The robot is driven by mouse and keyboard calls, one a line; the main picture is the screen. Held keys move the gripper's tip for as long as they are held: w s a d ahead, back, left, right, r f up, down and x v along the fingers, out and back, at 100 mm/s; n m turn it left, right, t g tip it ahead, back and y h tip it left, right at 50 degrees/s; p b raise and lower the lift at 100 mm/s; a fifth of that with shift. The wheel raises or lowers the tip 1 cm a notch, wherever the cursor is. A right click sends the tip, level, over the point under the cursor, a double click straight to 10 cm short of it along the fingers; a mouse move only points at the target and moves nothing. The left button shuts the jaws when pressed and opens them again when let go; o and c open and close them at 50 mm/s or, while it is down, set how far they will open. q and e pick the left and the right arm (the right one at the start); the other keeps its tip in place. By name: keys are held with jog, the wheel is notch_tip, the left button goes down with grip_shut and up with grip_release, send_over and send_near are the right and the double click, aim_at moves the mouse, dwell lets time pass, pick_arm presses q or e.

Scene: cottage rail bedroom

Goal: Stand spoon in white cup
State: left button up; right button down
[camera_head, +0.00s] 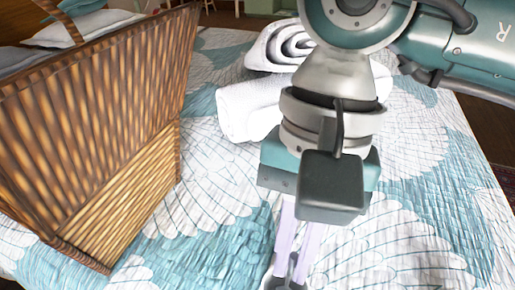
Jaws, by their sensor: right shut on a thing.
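My right gripper (289,274) reaches down at the bottom middle of the head view, its pale lilac fingers pointing at the bed. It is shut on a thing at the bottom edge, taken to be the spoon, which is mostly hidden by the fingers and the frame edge. My left gripper is not in view.
A large wicker basket (130,215) holding folded cloth stands on the left of the bed. Rolled white towels (245,108) lie behind my right arm. The blue and white quilt (405,235) is clear to the right of the gripper.

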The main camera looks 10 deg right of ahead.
jog(key=c, duration=0.9)
grip_release()
jog(key=v, duration=1)
jog(key=shift+f, duration=0.1)
